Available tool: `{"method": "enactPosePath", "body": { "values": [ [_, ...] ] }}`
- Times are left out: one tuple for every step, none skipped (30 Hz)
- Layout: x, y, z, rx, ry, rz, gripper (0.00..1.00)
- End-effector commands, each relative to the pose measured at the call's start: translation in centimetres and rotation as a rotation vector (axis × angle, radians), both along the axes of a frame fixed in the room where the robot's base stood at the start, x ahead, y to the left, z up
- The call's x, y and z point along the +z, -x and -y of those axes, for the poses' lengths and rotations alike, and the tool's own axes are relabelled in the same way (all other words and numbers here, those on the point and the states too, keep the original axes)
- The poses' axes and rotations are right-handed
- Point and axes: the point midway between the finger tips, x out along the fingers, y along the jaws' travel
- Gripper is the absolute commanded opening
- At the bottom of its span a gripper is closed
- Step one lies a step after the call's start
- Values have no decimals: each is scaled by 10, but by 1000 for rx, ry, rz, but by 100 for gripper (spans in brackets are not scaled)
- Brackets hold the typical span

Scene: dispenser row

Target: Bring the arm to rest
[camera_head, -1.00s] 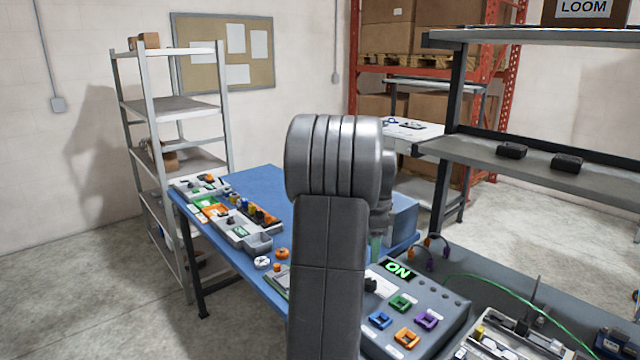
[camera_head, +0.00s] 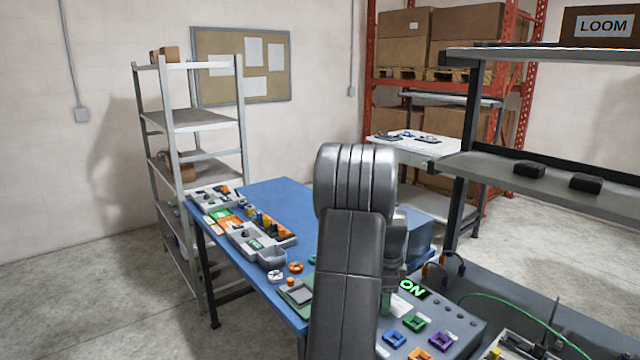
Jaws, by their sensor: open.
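My arm (camera_head: 345,280) rises from the bottom edge in the middle of the head view, with its rounded grey joint (camera_head: 355,180) at the top. A smaller grey part of the arm (camera_head: 397,240) shows at the right of that joint. My gripper is hidden behind the arm, so I cannot see its jaws or anything near them. The arm covers part of the blue table (camera_head: 280,190) and the left edge of the grey panel with the lit ON sign (camera_head: 412,288).
Trays of parts (camera_head: 262,240) and a green-edged device (camera_head: 297,295) lie on the table's left side. Coloured sockets (camera_head: 415,323) sit on the panel. A dark-posted shelf (camera_head: 560,190) stands at right and a grey rack (camera_head: 195,120) at left. Bare floor (camera_head: 80,290) lies at left.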

Motion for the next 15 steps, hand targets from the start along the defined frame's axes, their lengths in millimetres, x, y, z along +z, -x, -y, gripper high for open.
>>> {"method": "enactPosePath", "body": {
  "values": [
    [0,0,0,0,0,0,55],
    [1,0,0,0,0,0,55],
    [2,0,0,0,0,1,55],
    [3,0,0,-1,0,1,55],
    [5,0,0,-2,0,1,55],
    [8,0,0,-3,0,1,55],
    [11,0,0,-4,0,2,55],
    [15,-1,0,-3,0,4,55],
    [21,-1,0,-3,0,4,55],
    [26,-1,0,-3,1,5,55],
    [31,-1,0,-3,1,5,55],
    [39,-1,0,-3,2,5,55],
    [45,-1,0,-3,2,6,55],
    [51,-1,0,-3,2,6,55],
    [59,-1,0,-3,2,5,55]
  ]
}}
